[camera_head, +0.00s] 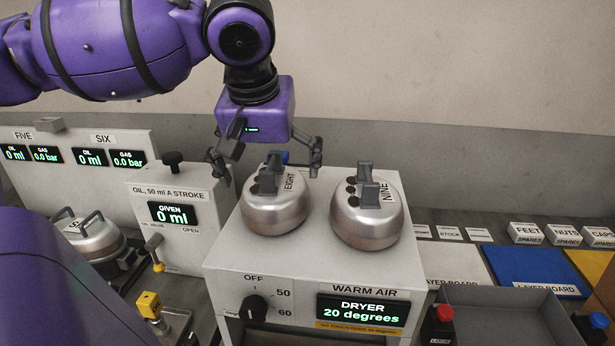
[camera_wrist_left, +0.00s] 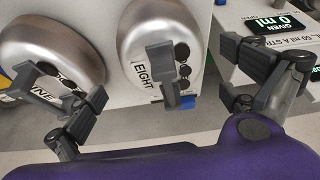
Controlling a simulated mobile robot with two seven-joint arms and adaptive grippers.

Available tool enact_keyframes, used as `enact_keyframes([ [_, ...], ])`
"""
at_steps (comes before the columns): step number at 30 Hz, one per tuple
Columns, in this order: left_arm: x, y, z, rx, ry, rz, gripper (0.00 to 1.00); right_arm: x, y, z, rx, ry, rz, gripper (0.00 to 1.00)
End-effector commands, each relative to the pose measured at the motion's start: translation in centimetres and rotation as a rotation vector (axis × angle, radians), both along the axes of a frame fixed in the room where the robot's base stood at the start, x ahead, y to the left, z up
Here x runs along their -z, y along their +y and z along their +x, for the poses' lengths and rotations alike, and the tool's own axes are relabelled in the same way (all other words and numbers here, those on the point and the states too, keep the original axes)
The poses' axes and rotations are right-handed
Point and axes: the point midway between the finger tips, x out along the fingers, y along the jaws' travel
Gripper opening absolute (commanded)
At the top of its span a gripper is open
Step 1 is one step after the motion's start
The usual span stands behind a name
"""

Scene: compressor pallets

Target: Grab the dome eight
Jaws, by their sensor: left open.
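The dome eight (camera_head: 275,210) is a rounded silver metal dome labelled EIGHT, with a dark grey handle on top. It stands upright on the left half of the white dryer's top (camera_head: 318,258). My left gripper (camera_head: 265,170) is open just above and behind it, its fingers apart on either side of the handle and not closed on it. In the left wrist view the dome eight (camera_wrist_left: 140,50) and its handle lie between the two open fingers (camera_wrist_left: 165,105). The dome nine (camera_head: 366,218), a similar dome, stands to its right. My right gripper does not show.
The dryer's display reads 20 degrees, and its knob (camera_head: 257,307) is on the front. The oil station (camera_head: 165,222) stands left of it, with another dome (camera_head: 90,240) nearby. A grey tray (camera_head: 505,315) and labelled spares boxes (camera_head: 527,233) are at the right.

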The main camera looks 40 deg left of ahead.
Motion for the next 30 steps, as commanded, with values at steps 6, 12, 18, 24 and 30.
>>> enact_keyframes([
  [6,1.3,0.2,0.0,-0.014,0.013,0.0,1.0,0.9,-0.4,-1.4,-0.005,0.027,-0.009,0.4],
  [12,3.0,0.6,0.7,-0.013,0.012,0.0,1.0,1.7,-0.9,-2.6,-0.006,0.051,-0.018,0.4],
  [18,5.7,1.1,1.6,-0.013,0.015,0.0,1.0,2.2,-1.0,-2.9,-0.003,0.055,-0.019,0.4],
  [24,7.2,1.5,2.3,-0.014,0.008,0.0,1.0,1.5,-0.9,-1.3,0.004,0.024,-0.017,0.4],
  [30,7.1,1.5,2.3,-0.014,0.006,0.001,0.95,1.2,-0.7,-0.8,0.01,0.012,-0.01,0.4],
])
